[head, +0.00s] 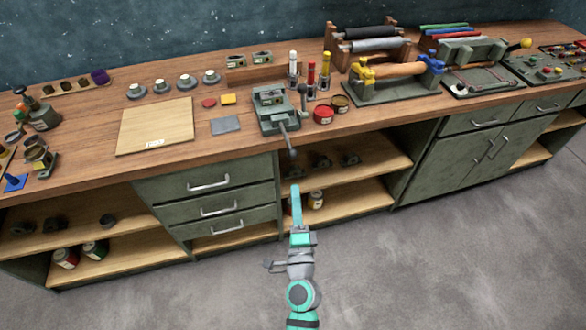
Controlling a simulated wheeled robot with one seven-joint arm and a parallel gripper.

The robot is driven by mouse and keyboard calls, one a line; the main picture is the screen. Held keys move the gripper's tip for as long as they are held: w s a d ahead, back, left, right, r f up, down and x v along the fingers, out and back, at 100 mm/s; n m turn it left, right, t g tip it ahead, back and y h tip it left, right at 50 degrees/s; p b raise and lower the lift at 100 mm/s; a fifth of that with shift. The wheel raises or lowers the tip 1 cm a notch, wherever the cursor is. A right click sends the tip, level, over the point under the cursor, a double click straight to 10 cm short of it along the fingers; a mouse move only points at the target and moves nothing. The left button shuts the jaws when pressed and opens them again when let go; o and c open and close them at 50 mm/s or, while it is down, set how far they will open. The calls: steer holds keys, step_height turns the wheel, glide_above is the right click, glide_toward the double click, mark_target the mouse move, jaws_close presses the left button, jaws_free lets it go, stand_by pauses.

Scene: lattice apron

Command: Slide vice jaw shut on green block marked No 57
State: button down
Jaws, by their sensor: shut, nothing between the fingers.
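The grey-green vice (276,122) stands near the front edge of the bench. A small greenish block (268,97) with a pale mark sits at its jaws; its number is too small to read, and I cannot tell whether a gap is left beside it. A dark bar with a knob end (291,153) sticks out from the vice past the bench edge. My gripper (296,188) is shut and empty. In the picture it is below the vice and the bar, in front of the open shelves, and apart from both.
Two similar marked blocks (249,59) sit behind the vice. A red tin (323,115) and upright markers (311,75) stand close to its right. A grey plate (226,125) and wooden board (155,125) lie to its left. The floor (420,265) in front is clear.

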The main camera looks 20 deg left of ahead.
mark_target(292, 158)
steer(key=x, duration=0.8)
steer(key=shift+w+a+r, duration=0.1)
steer(key=shift+w+a, duration=0.05)
steer(key=shift+w, duration=0.2)
